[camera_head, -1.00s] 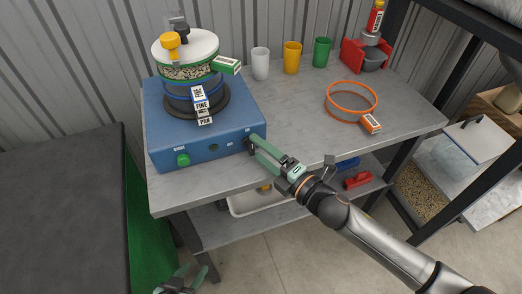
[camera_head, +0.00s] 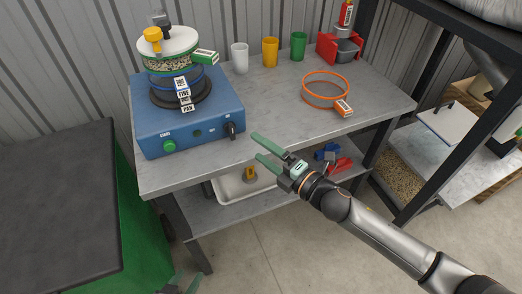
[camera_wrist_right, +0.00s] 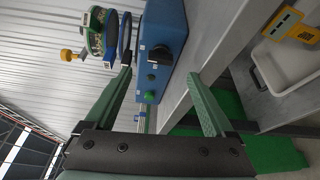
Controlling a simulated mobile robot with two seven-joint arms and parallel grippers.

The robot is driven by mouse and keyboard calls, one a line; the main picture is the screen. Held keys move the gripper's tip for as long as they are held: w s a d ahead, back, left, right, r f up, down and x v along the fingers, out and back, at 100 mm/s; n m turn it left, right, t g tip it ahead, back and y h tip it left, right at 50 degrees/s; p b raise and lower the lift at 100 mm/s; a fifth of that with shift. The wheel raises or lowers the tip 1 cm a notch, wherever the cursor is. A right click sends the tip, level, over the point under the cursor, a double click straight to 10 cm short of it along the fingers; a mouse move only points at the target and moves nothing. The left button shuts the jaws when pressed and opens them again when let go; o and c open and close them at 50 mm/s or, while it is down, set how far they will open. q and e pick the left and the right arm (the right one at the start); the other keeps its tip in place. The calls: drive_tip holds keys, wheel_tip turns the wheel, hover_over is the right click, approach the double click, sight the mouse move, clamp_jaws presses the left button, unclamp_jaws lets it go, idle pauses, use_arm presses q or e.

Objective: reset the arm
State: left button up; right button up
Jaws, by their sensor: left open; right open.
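My right gripper (camera_head: 262,148) is open and empty in the head view, in front of the table's front edge and apart from the blue sieve shaker (camera_head: 190,122). Its two green fingers also show spread apart in the right wrist view (camera_wrist_right: 160,95), with the shaker (camera_wrist_right: 166,30) beyond them. The shaker has a green knob and a black knob on its front. A stack of sieves (camera_head: 170,62) stands on it. My left gripper (camera_head: 182,284) shows only partly at the bottom edge of the head view, open, with nothing seen in it.
The grey table (camera_head: 270,122) also carries white (camera_head: 240,57), yellow (camera_head: 270,52) and green (camera_head: 298,46) cups, an orange sieve ring (camera_head: 326,88) and a red bin (camera_head: 338,48). A white tray (camera_head: 232,192) lies on the lower shelf. A dark-topped green block (camera_head: 60,210) stands left.

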drive_tip(key=shift+w+r, duration=0.1)
idle(0.4)
drive_tip(key=s+d+f+m+g+h, duration=0.1)
drive_tip(key=s+d+f+m+h, duration=0.3)
drive_tip(key=m, duration=0.5)
drive_tip(key=s+d+f+m+g+h, duration=0.1)
drive_tip(key=s+d+f+m+h, duration=0.1)
drive_tip(key=s+d+m+h, duration=0.5)
drive_tip(key=s+d+f+m+g, duration=0.25)
drive_tip(key=s+m+g, duration=0.2)
drive_tip(key=s, duration=0.35)
drive_tip(key=s+d+f+m+g, duration=0.25)
drive_tip(key=s+m, duration=0.25)
drive_tip(key=s, duration=0.3)
use_arm(q)
drive_tip(key=shift+s+a+r+p, duration=0.1)
drive_tip(key=shift+a+r+p, duration=0.05)
drive_tip(key=shift+r+p, duration=2.3)
use_arm(e)
drive_tip(key=w+a+f+t+y, duration=0.1)
drive_tip(key=w+a+f+t, duration=0.2)
drive_tip(key=w+f+t, duration=0.1)
drive_tip(key=shift+w+a+f+t+y, duration=0.25)
drive_tip(key=shift+f+t+y, duration=0.2)
drive_tip(key=shift+f, duration=0.45)
use_arm(q)
drive_tip(key=shift+f, duration=0.1)
drive_tip(key=shift+c, duration=0.2)
